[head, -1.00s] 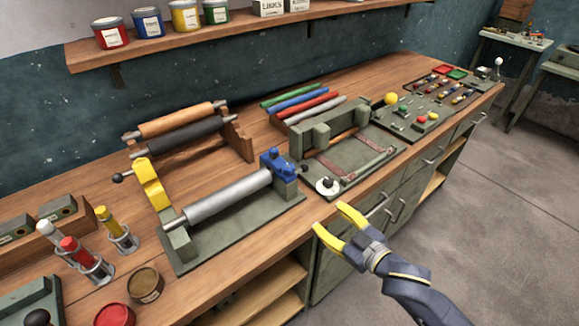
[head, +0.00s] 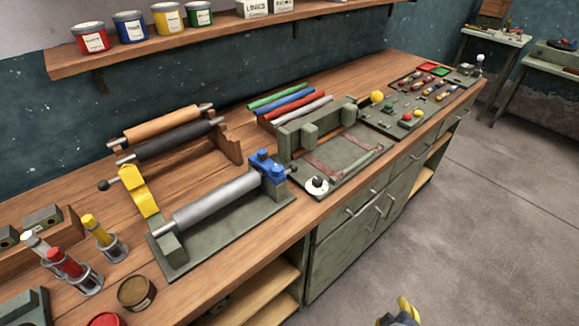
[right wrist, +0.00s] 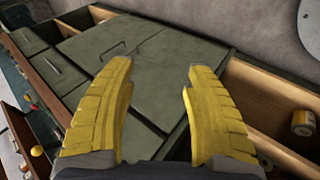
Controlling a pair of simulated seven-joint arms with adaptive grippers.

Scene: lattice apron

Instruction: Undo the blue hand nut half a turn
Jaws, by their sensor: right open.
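The blue hand nut (head: 265,163) sits on top of the block at the right end of the grey roller (head: 215,200) on the bench. A small dark knob sticks out to the right of that block. My right gripper (head: 404,304) shows only partly at the bottom edge of the head view, low in front of the bench and well away from the nut. In the right wrist view the yellow fingers of my right gripper (right wrist: 160,85) are wide apart with nothing between them. The nut cannot be made out in that view. My left gripper is not in view.
A yellow lever (head: 138,190) stands at the roller's left end. A press frame (head: 318,125) with a white round knob (head: 317,186) is right of the nut. Paint tubes in holders (head: 65,265) and open tins (head: 136,292) are at front left. The floor before the cabinets is clear.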

